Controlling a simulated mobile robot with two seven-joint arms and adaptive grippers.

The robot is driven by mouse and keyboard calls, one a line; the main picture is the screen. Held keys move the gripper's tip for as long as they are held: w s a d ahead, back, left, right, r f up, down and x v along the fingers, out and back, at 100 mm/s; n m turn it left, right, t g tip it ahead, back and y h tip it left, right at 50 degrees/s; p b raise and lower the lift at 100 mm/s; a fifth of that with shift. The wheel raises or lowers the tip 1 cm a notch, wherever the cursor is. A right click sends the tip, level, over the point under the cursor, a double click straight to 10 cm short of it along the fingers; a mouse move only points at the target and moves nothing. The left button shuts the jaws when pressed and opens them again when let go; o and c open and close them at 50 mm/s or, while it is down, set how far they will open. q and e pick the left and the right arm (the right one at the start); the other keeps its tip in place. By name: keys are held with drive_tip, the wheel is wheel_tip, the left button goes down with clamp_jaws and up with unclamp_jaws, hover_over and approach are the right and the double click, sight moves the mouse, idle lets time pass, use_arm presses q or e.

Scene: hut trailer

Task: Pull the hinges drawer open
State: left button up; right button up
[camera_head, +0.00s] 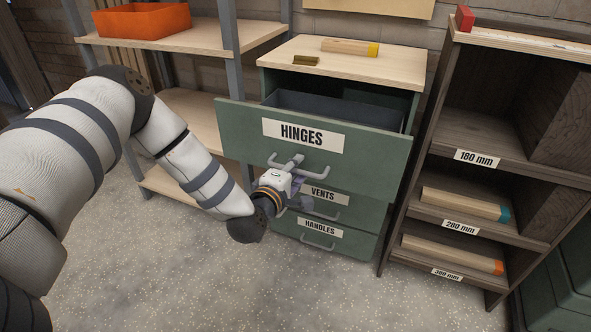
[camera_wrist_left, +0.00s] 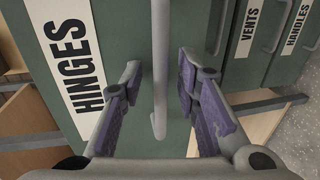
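The green hinges drawer (camera_head: 365,150) is the top drawer of the cabinet and stands pulled well out, with its dark inside showing. Its grey bar handle (camera_head: 316,173) is below the label. My left gripper (camera_head: 296,174) is at this handle. In the left wrist view the handle (camera_wrist_left: 160,70) runs between the two purple-padded fingers of my left gripper (camera_wrist_left: 160,75), with a gap on each side, so the fingers are open around it. My right gripper is not in view.
The vents drawer (camera_head: 354,212) and handles drawer (camera_head: 345,240) below are closed. A dark shelf unit (camera_head: 455,190) stands right, an orange bin (camera_head: 143,20) on shelves left.

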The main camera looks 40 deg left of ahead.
use_arm(q)
drive_tip(key=v, duration=1.2)
drive_tip(key=s+d+f+m+g+h+p, duration=0.3)
drive_tip(key=s+d+f+m+g+h, duration=0.4)
drive_tip(key=s+d+f+m, duration=0.45)
drive_tip(key=s+m+g+y+p, duration=0.1)
drive_tip(key=s+m+g, duration=0.3)
drive_tip(key=s, duration=0.9)
drive_tip(key=s+a+m+g+y+p, duration=0.1)
drive_tip(key=s+m+g, duration=0.4)
drive_tip(key=s, duration=0.8)
drive_tip(key=shift+s+g+y+p, duration=0.2)
drive_tip(key=shift+g+y+p, duration=0.4)
drive_tip(key=shift+g, duration=0.3)
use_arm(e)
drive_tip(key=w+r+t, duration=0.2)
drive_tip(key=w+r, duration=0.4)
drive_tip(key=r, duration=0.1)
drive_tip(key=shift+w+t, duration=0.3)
